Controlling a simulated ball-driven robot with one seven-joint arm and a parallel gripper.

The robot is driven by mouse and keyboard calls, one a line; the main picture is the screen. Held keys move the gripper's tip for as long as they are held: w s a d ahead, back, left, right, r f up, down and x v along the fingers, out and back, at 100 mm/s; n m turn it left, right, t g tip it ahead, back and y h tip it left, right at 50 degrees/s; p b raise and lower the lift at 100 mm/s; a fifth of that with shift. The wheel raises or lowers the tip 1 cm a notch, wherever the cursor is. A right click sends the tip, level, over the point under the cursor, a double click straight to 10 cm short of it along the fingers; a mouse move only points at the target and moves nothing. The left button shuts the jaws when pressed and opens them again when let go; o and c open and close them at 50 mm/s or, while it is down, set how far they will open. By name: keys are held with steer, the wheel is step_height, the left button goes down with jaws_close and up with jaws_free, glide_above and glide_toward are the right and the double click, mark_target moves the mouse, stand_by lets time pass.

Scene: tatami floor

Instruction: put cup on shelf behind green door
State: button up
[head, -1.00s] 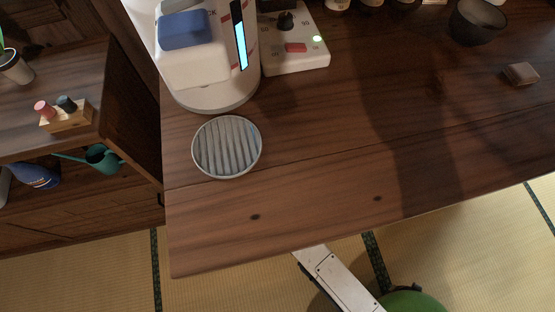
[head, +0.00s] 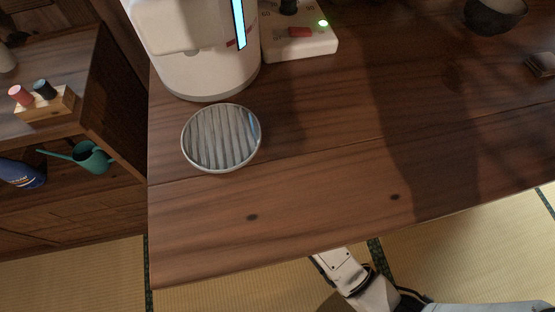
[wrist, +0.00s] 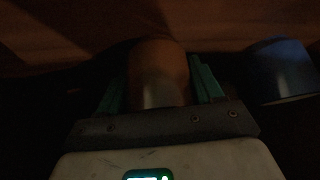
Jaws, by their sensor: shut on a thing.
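My gripper (wrist: 158,82) shows in the dark wrist view, with its teal fingers on either side of a rounded, brownish cup (wrist: 158,68). The fingers are shut on it; its far end is hard to make out in the dark. The gripper and held cup are not in the head view, where only part of my arm shows at the bottom. No green door and no shelf behind one can be made out in either view.
The wooden table (head: 330,190) holds a white machine (head: 195,50), a round ribbed tray (head: 221,138), a control box (head: 300,35) and a dark bowl (head: 495,14). Left is a cabinet with a teal watering can (head: 90,157). A blue object (wrist: 280,72) is right of my gripper.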

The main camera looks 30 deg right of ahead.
steer(key=o, duration=1.2)
steer(key=shift+r, duration=0.15)
steer(key=s+a+p, duration=0.1)
steer(key=s+p, duration=0.1)
steer(key=s, duration=1)
steer(key=shift+s+a+r+p, duration=0.2)
steer(key=shift+s+r+p, duration=0.1)
steer(key=shift+r+p, duration=0.1)
